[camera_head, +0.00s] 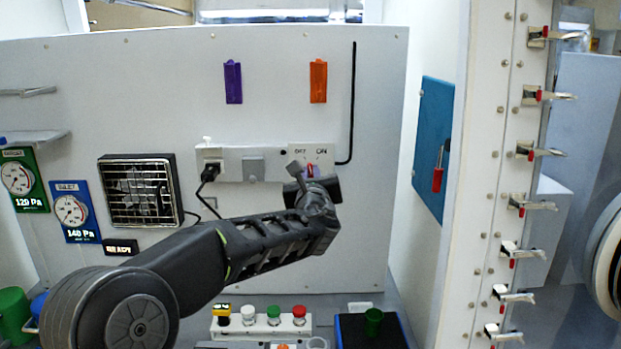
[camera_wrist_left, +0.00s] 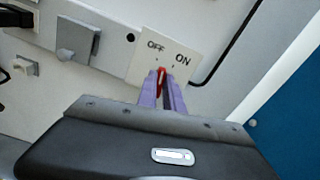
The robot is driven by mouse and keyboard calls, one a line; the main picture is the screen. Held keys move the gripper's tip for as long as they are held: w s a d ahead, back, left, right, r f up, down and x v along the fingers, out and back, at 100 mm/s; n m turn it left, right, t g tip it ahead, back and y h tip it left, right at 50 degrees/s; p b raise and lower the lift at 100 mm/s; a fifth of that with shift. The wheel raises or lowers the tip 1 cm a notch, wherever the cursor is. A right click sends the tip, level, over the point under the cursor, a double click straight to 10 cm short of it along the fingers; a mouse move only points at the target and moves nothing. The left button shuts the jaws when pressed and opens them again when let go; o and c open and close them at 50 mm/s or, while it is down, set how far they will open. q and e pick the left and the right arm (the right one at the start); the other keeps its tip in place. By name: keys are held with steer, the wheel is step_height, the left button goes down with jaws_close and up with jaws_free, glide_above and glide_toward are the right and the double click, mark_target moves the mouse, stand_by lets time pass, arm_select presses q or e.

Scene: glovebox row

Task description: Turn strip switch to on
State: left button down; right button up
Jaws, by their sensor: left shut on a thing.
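The strip switch is on a pale plate (camera_head: 311,153) at the right end of a white power strip (camera_head: 232,160) on the back panel. The plate carries the words OFF at left and ON at right. Its red lever (camera_wrist_left: 161,77) shows in the left wrist view below the words, nearer OFF, though much of it is hidden. My left gripper (camera_head: 309,171) is in front of the plate, and its purple fingers (camera_wrist_left: 167,90) are shut on the lever. My right gripper is in neither view.
A plug with a black cable (camera_head: 208,172) and a grey socket cover (camera_head: 253,167) are left of the switch. A black cable (camera_head: 352,110) runs up at its right. Purple (camera_head: 233,82) and orange (camera_head: 318,81) holders are above. Buttons (camera_head: 273,315) stand below.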

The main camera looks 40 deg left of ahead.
arm_select(q)
steer(key=shift+m, duration=1.1)
steer(key=c, duration=1.5)
jaws_free()
steer(key=shift+d, duration=0.1)
steer(key=b+v, duration=0.3)
steer(key=v, duration=0.4)
steer(key=shift+s+d, duration=0.25)
